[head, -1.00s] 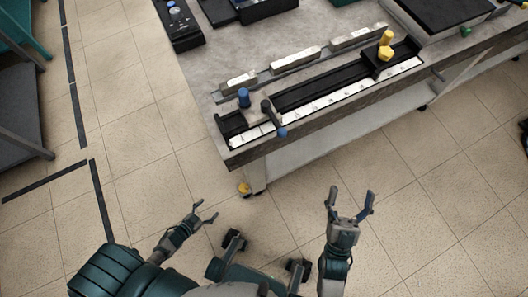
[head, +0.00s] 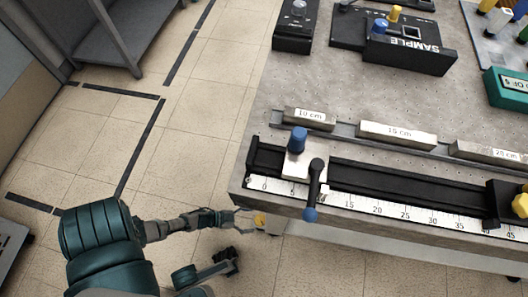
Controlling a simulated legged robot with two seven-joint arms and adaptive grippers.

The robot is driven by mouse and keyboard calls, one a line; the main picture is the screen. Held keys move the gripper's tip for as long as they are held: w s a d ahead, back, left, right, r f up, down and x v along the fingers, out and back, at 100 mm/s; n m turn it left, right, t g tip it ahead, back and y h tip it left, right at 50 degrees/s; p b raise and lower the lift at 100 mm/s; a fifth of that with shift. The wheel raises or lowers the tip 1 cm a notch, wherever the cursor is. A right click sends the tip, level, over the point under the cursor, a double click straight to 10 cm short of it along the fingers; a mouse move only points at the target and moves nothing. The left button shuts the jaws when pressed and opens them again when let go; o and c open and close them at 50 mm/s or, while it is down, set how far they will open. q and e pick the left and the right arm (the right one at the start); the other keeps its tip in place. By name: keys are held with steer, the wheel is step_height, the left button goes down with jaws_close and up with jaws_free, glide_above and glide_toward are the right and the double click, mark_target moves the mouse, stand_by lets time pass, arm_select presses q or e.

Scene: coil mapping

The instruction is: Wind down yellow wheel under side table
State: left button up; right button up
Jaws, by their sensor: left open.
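The yellow wheel (head: 261,220) shows small and partly hidden below the near left corner of the side table (head: 245,178). My left gripper (head: 246,219) is open, with its fingers pointing right toward the yellow wheel. Its fingertips look very close to the wheel; I cannot tell whether they touch it. My right gripper is out of view.
On the tabletop are a ruled rail with a blue knob (head: 298,139), a dark lever (head: 314,185) and a yellow knob (head: 520,205). Labelled blocks (head: 397,134) and a black SAMPLE box (head: 395,45) stand behind. A grey shelf (head: 95,45) stands upper left; floor between is clear.

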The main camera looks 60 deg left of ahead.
mark_target(257, 220)
arm_select(q)
steer(key=b+x, duration=0.1)
steer(key=x, duration=0.2)
steer(key=shift+w+d+f, duration=0.1)
steer(key=shift+w+f, duration=0.1)
steer(key=shift+f, duration=0.05)
steer(key=shift+w+d, duration=0.1)
steer(key=shift+w, duration=0.2)
steer(key=shift+r, duration=0.1)
steer(key=c, duration=1.2)
